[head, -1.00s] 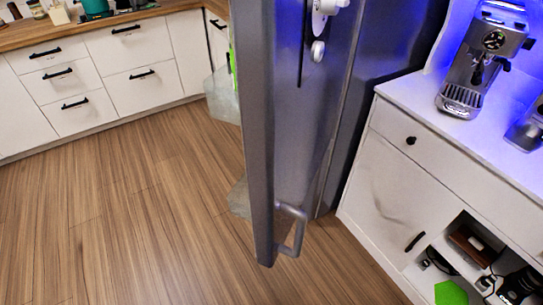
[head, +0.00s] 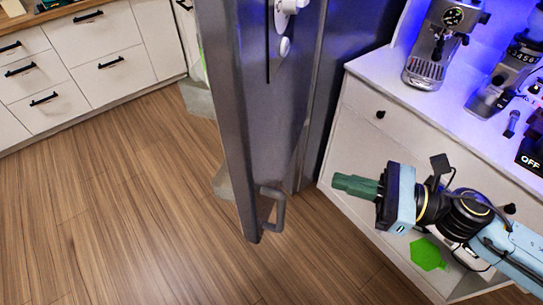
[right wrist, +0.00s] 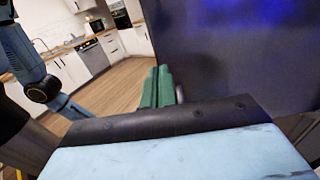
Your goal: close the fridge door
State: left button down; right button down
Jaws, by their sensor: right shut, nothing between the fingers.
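The grey metal fridge door (head: 262,130) stands open in the head view, swung out toward me, with its edge facing the floor area on the left. Its bar handle (head: 275,210) is low on the door face near the free edge. My right gripper (head: 338,183) is to the right of the handle, apart from it, with its green fingers together and empty, pointing left toward the door. In the right wrist view the green fingers (right wrist: 157,86) are side by side, and the door face (right wrist: 230,60) fills the right side. My left gripper is not in the head view.
A white cabinet (head: 362,150) with an espresso machine (head: 436,45) and a grinder (head: 508,75) on top stands on the right, close behind my right arm. White drawers (head: 95,50) line the back left. The wooden floor (head: 120,190) is clear.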

aim_at(254, 159)
jog(key=p+x, duration=0.5)
jog(key=x, duration=0.8)
jog(key=shift+s+r, duration=0.15)
jog(key=shift+r, duration=0.05)
jog(key=shift+w+a+f+p, duration=0.2)
jog(key=shift+a+p, duration=0.15)
jog(key=shift+a, duration=0.2)
